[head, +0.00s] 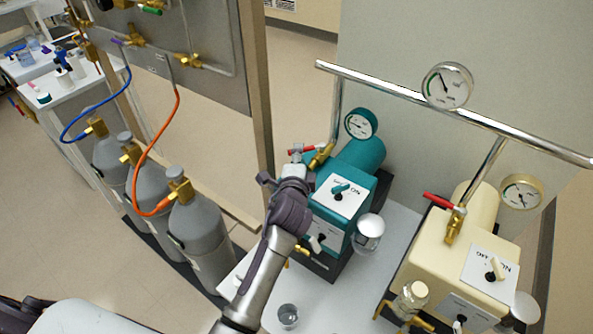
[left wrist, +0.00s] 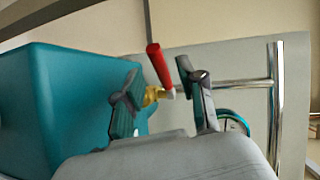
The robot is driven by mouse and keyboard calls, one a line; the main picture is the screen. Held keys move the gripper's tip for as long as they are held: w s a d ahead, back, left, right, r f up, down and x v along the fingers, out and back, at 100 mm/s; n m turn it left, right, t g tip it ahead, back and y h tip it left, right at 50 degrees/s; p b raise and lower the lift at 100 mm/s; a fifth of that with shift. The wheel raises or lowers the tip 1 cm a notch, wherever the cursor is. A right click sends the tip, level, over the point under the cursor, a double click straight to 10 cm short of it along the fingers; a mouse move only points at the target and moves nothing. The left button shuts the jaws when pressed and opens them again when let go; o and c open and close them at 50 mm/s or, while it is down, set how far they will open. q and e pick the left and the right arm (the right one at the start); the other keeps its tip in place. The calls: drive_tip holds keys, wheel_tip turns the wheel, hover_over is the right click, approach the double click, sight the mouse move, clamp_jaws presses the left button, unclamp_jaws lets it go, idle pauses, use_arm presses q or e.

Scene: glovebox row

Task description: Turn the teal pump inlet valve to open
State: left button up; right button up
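The teal pump (head: 362,162) stands on the white bench, and its teal housing fills the left of the left wrist view (left wrist: 70,95). Its inlet valve has a brass body (head: 322,157) and a red lever (head: 301,149). In the left wrist view the red lever (left wrist: 160,64) slants up from the brass fitting (left wrist: 153,96). My left gripper (head: 294,168) is at the valve, partly hiding it in the head view. In the left wrist view its fingers (left wrist: 160,92) are apart, with the lever between them; contact is unclear. My right gripper is out of view.
A cream pump (head: 432,257) with its own red lever (head: 438,201) stands to the right. A chrome pipe (head: 400,92) with a gauge (head: 447,85) runs above both. A glass beaker (head: 288,316) stands on the bench. Grey gas cylinders (head: 202,235) are at left.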

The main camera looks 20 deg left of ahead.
use_arm(q)
drive_tip(key=v, duration=0.8)
drive_tip(key=shift+s, duration=0.3)
drive_tip(key=shift+d+r, duration=0.1)
drive_tip(key=shift+r, duration=0.05)
